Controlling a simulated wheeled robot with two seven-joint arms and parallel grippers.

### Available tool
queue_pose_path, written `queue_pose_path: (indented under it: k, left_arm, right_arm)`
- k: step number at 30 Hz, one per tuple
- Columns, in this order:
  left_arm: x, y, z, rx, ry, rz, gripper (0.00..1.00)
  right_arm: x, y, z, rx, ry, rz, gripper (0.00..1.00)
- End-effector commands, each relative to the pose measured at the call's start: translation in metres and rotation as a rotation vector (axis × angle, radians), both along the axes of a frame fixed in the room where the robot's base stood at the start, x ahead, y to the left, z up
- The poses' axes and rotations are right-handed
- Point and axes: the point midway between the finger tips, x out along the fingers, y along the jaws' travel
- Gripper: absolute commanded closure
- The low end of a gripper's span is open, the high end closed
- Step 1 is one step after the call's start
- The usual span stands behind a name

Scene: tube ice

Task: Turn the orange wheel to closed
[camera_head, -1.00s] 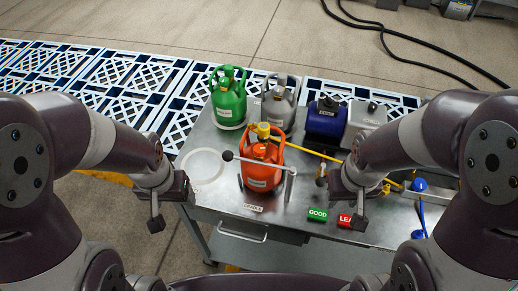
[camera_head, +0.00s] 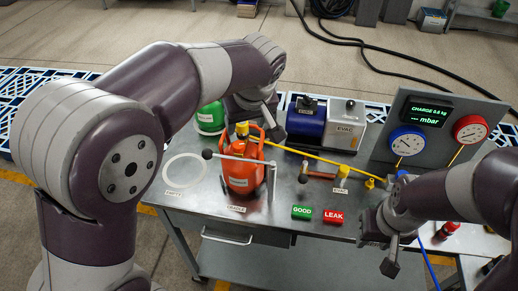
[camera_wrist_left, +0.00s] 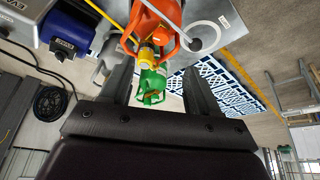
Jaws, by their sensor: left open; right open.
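The orange cylinder (camera_head: 240,172) stands upright on the metal table, with a yellow fitting (camera_head: 242,129) on top. In the left wrist view the orange cylinder (camera_wrist_left: 157,22) is upside down, and its yellow fitting (camera_wrist_left: 146,54) shows between my fingers. I cannot make out a separate orange wheel on it. My left gripper (camera_head: 270,125) is open beside and behind the cylinder top; its open fingers also show in the left wrist view (camera_wrist_left: 158,80). I see nothing held in it. My right gripper (camera_head: 388,262) is open near the table's front right, apart from the cylinder.
The green cylinder (camera_head: 210,117) stands behind, partly hidden by my arm. A blue and white pump (camera_head: 308,120) and a panel with gauges (camera_head: 408,141) stand behind to the right. A yellow hose (camera_head: 322,160) crosses the table. Green (camera_head: 302,212) and red (camera_head: 334,216) labels lie in front.

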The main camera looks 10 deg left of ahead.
Motion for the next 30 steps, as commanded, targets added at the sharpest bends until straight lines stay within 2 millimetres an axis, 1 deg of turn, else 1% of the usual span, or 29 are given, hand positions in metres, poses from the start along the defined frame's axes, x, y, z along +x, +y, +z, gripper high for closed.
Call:
queue_pose_path:
  k: [1,2,6,10,11,12,15,18,21,27,29,30]
  left_arm:
    - [0.002,0.001,-0.011,-0.003,-0.001,0.011,0.39]
    - [0.003,0.002,-0.017,-0.005,-0.002,0.013,0.39]
    - [0.015,0.009,-0.054,-0.006,-0.002,0.013,0.39]
    - [0.026,0.015,-0.082,-0.006,-0.002,0.01,0.39]
    - [0.028,0.017,-0.078,-0.005,0.0,0.01,0.39]
    - [0.031,0.018,-0.085,-0.006,0.001,0.01,0.39]
    - [0.037,0.022,-0.101,-0.006,0.0,0.01,0.39]
    - [0.041,0.024,-0.111,-0.006,-0.001,0.009,0.39]
    - [0.042,0.024,-0.115,-0.007,-0.003,0.009,0.39]
    - [0.042,0.024,-0.115,-0.007,-0.003,0.008,0.39]
    - [0.042,0.024,-0.115,-0.007,-0.003,0.008,0.58]
    - [0.042,0.024,-0.115,-0.007,-0.003,0.008,0.72]
  right_arm:
    - [0.0,0.0,-0.01,0.0,0.0,0.0,0.57]
    - [0.0,0.0,-0.016,0.0,0.0,0.0,0.57]
    - [0.0,0.0,-0.048,0.0,0.001,0.0,0.57]
    - [0.0,0.0,-0.068,0.0,0.001,0.0,0.57]
    - [0.0,0.0,-0.056,0.0,0.002,0.0,0.57]
    - [0.0,0.0,-0.052,0.0,0.002,0.0,0.57]
    - [0.0,0.0,-0.049,0.0,0.0,0.0,0.57]
    - [0.0,0.0,-0.048,0.0,0.001,0.0,0.57]
    - [0.0,0.0,-0.048,0.0,0.001,0.0,0.57]
    - [0.0,0.0,-0.049,0.0,0.001,0.0,0.57]
    - [0.0,0.0,-0.049,0.0,0.001,0.0,0.57]
    - [0.0,0.0,-0.049,0.0,0.001,0.0,0.57]
